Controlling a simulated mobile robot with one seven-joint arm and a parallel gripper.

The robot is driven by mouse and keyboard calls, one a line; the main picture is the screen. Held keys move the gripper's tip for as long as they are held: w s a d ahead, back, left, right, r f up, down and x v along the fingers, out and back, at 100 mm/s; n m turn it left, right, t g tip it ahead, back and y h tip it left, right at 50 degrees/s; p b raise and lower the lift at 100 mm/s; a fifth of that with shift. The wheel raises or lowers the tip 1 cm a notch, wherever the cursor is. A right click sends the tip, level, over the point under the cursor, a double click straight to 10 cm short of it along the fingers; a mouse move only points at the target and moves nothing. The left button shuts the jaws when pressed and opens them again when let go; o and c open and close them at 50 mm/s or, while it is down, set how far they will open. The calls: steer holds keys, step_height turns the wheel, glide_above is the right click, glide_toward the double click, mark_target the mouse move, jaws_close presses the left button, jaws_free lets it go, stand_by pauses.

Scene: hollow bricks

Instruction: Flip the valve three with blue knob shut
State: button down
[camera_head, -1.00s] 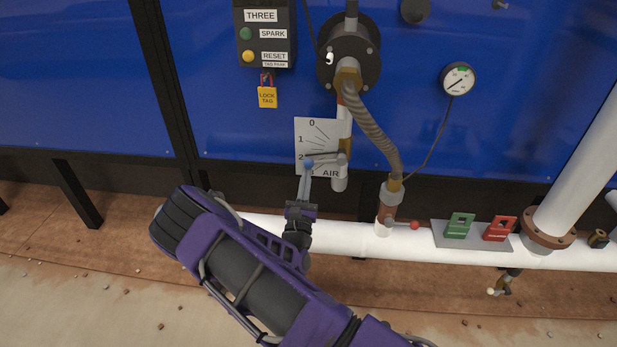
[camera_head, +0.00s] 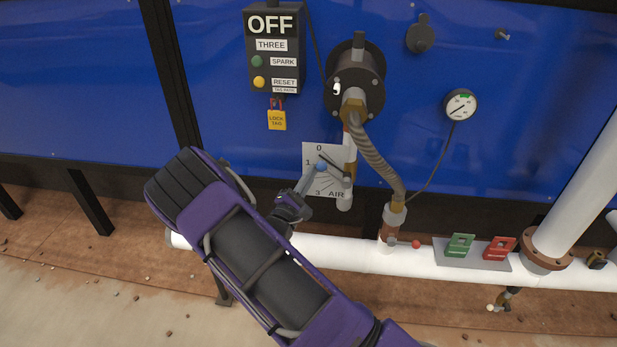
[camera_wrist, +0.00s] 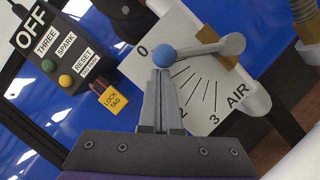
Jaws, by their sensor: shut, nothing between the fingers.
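The blue knob (camera_head: 321,167) sits at the end of a grey valve lever (camera_head: 334,173) in front of a white dial plate (camera_head: 336,155) marked 0 to 3 and AIR. The knob also shows in the wrist view (camera_wrist: 164,56), with the lever (camera_wrist: 208,49) running right to its pivot on the pipe. The lever points up and left, between the 0 and 1 marks in the head view. My gripper (camera_head: 313,177) is shut and empty, its fingertips (camera_wrist: 162,74) right at the knob's lower side. I cannot tell whether they touch.
A black box (camera_head: 272,52) reads OFF and THREE, with a yellow lock tag (camera_head: 277,120) below. A ribbed hose (camera_head: 377,153) hangs right of the dial. A white pipe (camera_head: 345,254) crosses below. A red-knobbed lever (camera_head: 416,244) and green and red plates (camera_head: 459,246) are right.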

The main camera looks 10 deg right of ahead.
steer(key=shift+s+d+r+m+g, duration=0.1)
steer(key=shift+d+r+m+g, duration=0.2)
steer(key=shift+r+m, duration=0.4)
steer(key=shift+f, duration=0.1)
steer(key=s+a+f+b, duration=0.2)
steer(key=s+a+f, duration=0.2)
steer(key=a, duration=0.5)
steer(key=shift+s+f, duration=0.25)
steer(key=shift+s, duration=0.8)
